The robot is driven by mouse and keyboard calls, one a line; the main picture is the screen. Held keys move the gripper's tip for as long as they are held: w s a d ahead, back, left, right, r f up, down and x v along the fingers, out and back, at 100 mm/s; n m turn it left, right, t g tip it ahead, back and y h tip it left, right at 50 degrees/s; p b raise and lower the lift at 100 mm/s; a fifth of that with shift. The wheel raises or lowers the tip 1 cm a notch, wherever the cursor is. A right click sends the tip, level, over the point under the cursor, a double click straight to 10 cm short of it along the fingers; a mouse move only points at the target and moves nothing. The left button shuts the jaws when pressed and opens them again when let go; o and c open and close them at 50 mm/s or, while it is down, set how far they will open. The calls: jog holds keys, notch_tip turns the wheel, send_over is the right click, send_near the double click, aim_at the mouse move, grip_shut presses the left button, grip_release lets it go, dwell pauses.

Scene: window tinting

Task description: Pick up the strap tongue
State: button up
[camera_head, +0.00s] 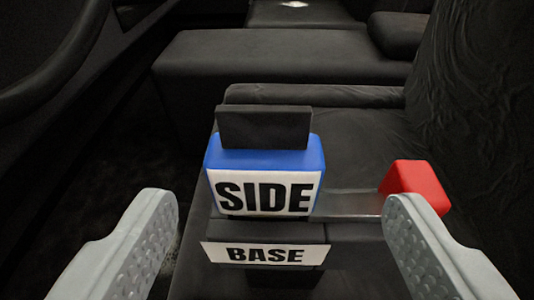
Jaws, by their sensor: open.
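My gripper (281,203) is open, with one grey finger at the lower left and the other at the lower right. Between the fingers, farther from the camera, is a blue block (262,158) with a white label reading "SIDE". A dark upright plate (264,128) stands at its top. Below it a white label reading "BASE" (265,254) is on a dark piece. No part is marked as the strap tongue, and I cannot tell for certain which one it is. Neither finger visibly touches the blue block.
A red block (417,184) is at the right, partly hidden behind the right finger. A flat dark grey strip (358,204) lies between it and the blue block. Dark seat cushions (290,55) extend behind, and a wrinkled dark seat back (470,100) rises at right.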

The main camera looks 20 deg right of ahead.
aim_at(264, 178)
jog(key=shift+a+x, duration=0.15)
jog(key=shift+x, duration=1.2)
jog(key=shift+a+x, duration=0.15)
jog(key=shift+x, duration=1.2)
jog(key=shift+w+r, duration=0.15)
jog(key=shift+r, duration=0.05)
jog(key=c, duration=1.1)
jog(key=shift+r, duration=0.1)
notch_tip(264, 178, up, 10)
jog(key=shift+f, duration=0.1)
